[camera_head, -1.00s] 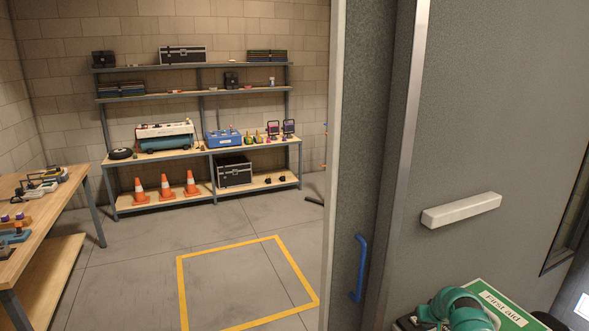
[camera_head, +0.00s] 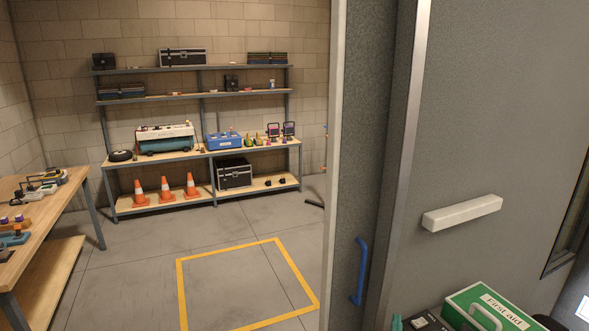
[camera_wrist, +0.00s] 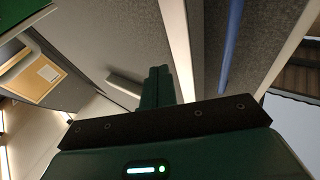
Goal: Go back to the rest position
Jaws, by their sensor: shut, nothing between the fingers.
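My gripper (camera_wrist: 158,86) shows in the wrist view as two dark green fingers pressed together, with nothing between them. It points toward a grey wall or door surface and touches nothing that I can see. In the head view only a small green piece of my arm shows at the bottom edge, and the gripper itself cannot be made out there.
A green first aid case (camera_head: 490,302) is at the lower right, close to me. A grey door with a blue handle (camera_head: 360,271) stands at centre right, beside a wall bar (camera_head: 462,213). A workbench (camera_head: 62,196) is at left. Floor inside the yellow square (camera_head: 250,285) is clear.

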